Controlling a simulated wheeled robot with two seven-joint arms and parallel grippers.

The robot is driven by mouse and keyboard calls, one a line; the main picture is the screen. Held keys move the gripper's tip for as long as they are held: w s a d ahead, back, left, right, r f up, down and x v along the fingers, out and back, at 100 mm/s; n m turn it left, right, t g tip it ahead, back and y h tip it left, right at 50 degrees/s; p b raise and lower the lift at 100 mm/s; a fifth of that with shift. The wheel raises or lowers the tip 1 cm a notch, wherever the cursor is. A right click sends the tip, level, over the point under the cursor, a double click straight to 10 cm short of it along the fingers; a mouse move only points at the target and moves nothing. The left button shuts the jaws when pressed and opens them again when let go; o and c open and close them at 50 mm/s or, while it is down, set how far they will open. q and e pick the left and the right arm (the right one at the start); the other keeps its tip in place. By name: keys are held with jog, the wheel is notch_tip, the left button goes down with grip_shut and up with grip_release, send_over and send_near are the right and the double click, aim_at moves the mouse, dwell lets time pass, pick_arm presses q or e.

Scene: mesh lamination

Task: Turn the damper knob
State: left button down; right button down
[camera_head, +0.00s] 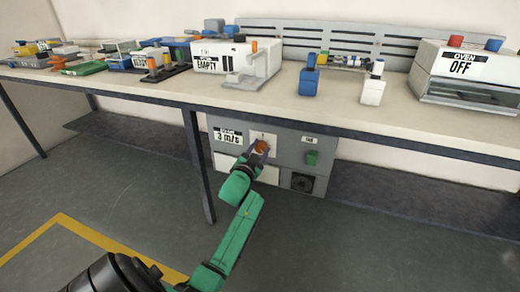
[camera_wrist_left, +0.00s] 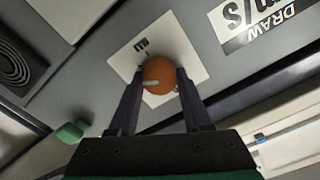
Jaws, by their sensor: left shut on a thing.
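The damper knob is an orange knob (camera_head: 262,146) on a white plate on the front of a grey box under the workbench. In the left wrist view the knob (camera_wrist_left: 159,75) is round with a small light mark on its face. My left gripper (camera_head: 259,153) reaches up to it from below. Its two dark fingers (camera_wrist_left: 158,84) stand on either side of the knob and are shut on it. My right gripper is in neither view.
The grey box (camera_head: 230,122) carries a label reading 3 m/s, a green switch (camera_head: 312,158) and a dark round vent (camera_head: 302,183). A workbench (camera_head: 240,100) above holds several devices, including an oven (camera_head: 462,75) marked OFF. A table leg (camera_head: 199,165) stands left of my forearm.

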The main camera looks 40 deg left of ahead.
pick_arm(q)
jog(key=shift+c, duration=1.7)
grip_release()
jog(key=shift+s+d, duration=0.1)
jog(key=shift+s, duration=0.05)
jog(key=p+v, duration=0.3)
jog(key=v, duration=1.1)
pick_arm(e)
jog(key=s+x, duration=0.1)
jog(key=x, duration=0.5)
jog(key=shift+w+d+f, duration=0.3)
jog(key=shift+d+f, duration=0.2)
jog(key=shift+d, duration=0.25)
pick_arm(q)
jog(key=shift+s+d+f, duration=0.1)
